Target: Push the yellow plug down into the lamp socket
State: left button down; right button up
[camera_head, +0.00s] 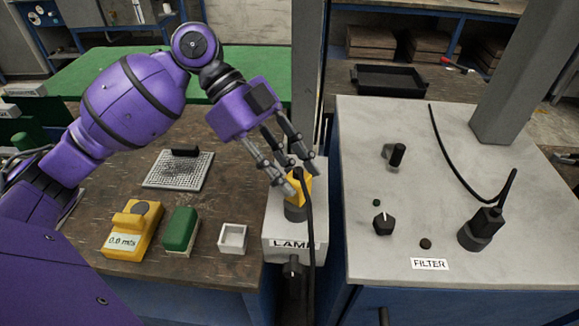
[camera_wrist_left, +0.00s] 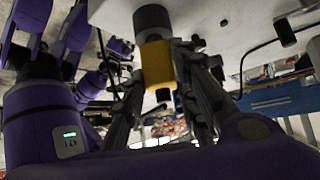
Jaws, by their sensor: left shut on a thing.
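The yellow plug (camera_head: 299,187) stands upright at the dark lamp socket (camera_head: 295,213) on the white box labelled LAMP (camera_head: 282,243). A black cable runs down from the plug. My left gripper (camera_head: 296,172) is shut on the plug from above and behind, with a finger on either side. In the left wrist view the yellow plug (camera_wrist_left: 157,65) sits between the fingers, against the round dark socket (camera_wrist_left: 153,19). How deep the plug sits cannot be told. My right gripper is not seen clearly in either view.
The grey FILTER panel (camera_head: 400,225) on the right carries a black plug (camera_head: 483,225) with a cable, a knob (camera_head: 383,223) and a switch (camera_head: 396,155). On the wooden bench are a yellow meter (camera_head: 131,230), a green block (camera_head: 180,230) and a small white tray (camera_head: 233,239).

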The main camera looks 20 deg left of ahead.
pick_arm(q)
jog(key=shift+f, duration=0.45)
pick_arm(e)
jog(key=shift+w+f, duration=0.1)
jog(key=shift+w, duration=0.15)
pick_arm(q)
jog(key=c, duration=1.3)
grip_release()
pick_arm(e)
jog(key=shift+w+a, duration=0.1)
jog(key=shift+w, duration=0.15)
pick_arm(q)
jog(key=v, duration=1.2)
jog(key=shift+r, duration=0.1)
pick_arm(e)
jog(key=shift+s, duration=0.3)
